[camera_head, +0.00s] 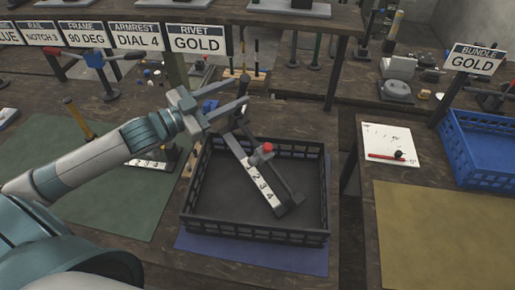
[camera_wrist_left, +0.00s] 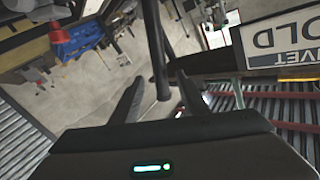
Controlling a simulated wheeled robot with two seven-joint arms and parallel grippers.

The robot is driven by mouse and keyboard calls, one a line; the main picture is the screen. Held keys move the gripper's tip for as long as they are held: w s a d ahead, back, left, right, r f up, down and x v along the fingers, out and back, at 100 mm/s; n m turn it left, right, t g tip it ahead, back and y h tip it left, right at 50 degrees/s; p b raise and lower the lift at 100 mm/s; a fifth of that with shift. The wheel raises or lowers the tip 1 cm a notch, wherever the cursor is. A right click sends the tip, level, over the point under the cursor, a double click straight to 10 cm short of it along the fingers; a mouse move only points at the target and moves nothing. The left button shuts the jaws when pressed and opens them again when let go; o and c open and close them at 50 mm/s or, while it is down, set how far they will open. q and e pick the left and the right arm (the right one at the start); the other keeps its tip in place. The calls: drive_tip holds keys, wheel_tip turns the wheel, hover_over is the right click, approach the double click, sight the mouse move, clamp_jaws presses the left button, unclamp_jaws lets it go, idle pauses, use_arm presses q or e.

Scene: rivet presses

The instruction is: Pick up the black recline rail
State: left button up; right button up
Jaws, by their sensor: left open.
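A black rail (camera_head: 284,190) with a white strip numbered up to 4 and a red knob lies slantwise in a black crate (camera_head: 255,232). Its upper end leans at the crate's back edge. Another numbered strip (camera_head: 150,163) shows on a dark part on the green mat, partly hidden behind my left arm. My left gripper (camera_head: 240,92) is open, above the crate's back left corner and apart from the rail. Its two fingers also show spread in the left wrist view (camera_wrist_left: 160,90), with a dark post (camera_wrist_left: 155,45) beyond them. My right gripper is not in view.
A RIVET GOLD sign (camera_head: 197,39) stands behind the gripper. A blue crate (camera_head: 482,180) under a BUNDLE GOLD sign (camera_head: 473,60) is at the right. A white sheet with a red pen (camera_head: 387,157) lies beside it. The yellow mat (camera_head: 430,235) is clear.

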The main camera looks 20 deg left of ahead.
sight(239, 89)
use_arm(q)
drive_tip(key=shift+p+x, duration=0.35)
drive_tip(key=shift+x, duration=0.7)
drive_tip(key=shift+w+d, duration=0.1)
drive_tip(key=shift+w, duration=0.05)
drive_tip(key=shift+w+r, duration=0.1)
drive_tip(key=shift+w+d+r+p, duration=0.15)
drive_tip(key=shift+w+d+p, duration=0.15)
drive_tip(key=shift+w+p, duration=0.3)
drive_tip(key=p+x, duration=0.2)
drive_tip(key=x, duration=0.1)
drive_tip(key=shift+w+d, duration=0.15)
drive_tip(key=shift+w, duration=0.15)
